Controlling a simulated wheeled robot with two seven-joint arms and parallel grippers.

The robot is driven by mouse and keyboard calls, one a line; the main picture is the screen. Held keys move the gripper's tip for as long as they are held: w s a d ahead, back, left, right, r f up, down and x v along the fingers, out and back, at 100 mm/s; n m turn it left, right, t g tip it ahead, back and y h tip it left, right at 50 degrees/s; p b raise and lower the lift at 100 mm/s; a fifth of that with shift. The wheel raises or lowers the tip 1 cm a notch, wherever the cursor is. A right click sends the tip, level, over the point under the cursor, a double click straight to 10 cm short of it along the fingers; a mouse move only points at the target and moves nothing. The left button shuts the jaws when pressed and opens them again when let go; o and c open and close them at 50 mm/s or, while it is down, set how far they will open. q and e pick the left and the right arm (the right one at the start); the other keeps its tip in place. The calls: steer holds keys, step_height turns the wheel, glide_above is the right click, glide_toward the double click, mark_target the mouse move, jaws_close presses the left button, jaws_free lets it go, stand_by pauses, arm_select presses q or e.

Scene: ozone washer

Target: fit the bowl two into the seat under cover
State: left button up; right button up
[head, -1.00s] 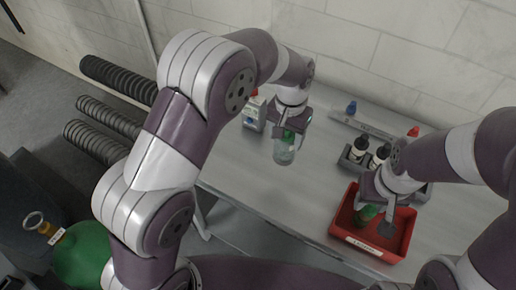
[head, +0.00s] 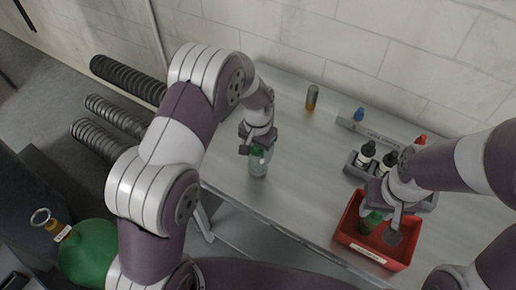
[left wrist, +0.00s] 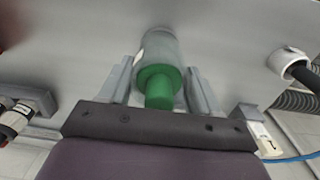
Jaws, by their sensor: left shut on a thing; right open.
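My left gripper (head: 257,140) is shut on a clear vessel (head: 258,167) with a green top (head: 256,153), which hangs upright at or just above the table. In the left wrist view the vessel (left wrist: 160,50) and its green neck (left wrist: 160,88) sit between the two fingers. I cannot tell whether this vessel is bowl two. My right gripper (head: 393,222) is open over a red tray (head: 400,252), beside a green-capped item (head: 370,222) in it. I cannot make out the seat or a cover.
A rack with dark-capped bottles (head: 367,153) stands behind the tray. A grey block with a blue cap (head: 359,114) and an amber vial (head: 311,98) are at the back. In the left wrist view a white fitting with a black hose (left wrist: 288,63) is at right. The middle table is clear.

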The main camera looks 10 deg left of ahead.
arm_select(q)
steer(key=shift+f, duration=0.8)
steer(key=o, duration=1.6)
steer(key=shift+c, duration=0.2)
